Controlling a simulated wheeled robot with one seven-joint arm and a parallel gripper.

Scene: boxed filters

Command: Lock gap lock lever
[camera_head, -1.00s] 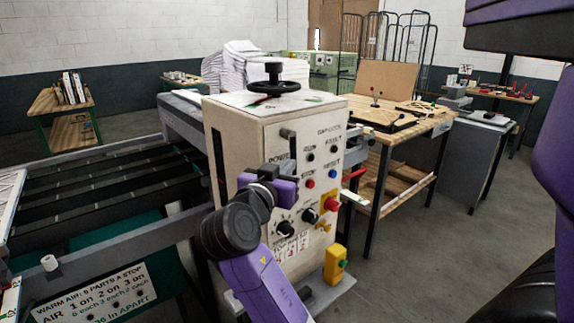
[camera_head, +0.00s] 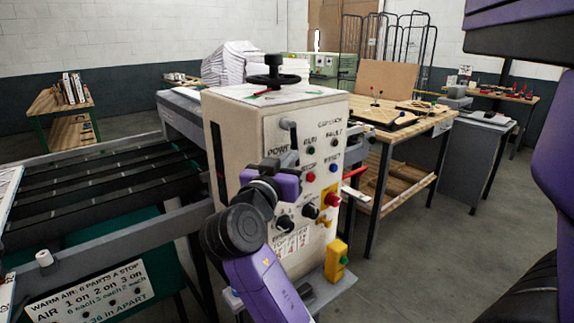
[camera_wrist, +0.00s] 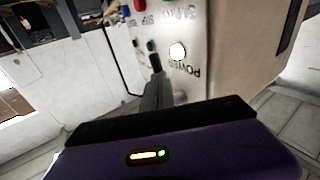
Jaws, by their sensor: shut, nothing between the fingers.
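A lever with a grey knob and dark shaft (camera_head: 292,135) stands at the upper left of the pale machine's control panel (camera_head: 318,113), left of lettering that seems to read GAP LOCK. My gripper (camera_head: 268,168) is shut and empty, in front of the panel's left side below the lever. In the wrist view the closed fingers (camera_wrist: 157,88) point at the panel, which appears upside down. A lit white lamp (camera_wrist: 177,51) by the POWER lettering is just beyond them. A dark part (camera_wrist: 155,62) shows at the fingertips; I cannot tell whether they touch it.
Buttons and knobs cover the panel, with a red button (camera_head: 332,200) on a yellow plate. A red handle (camera_head: 354,173) sticks out at the right. A black handwheel (camera_head: 272,80) tops the machine. A conveyor (camera_head: 95,190) lies left, a wooden workbench (camera_head: 435,122) right. Floor at right is clear.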

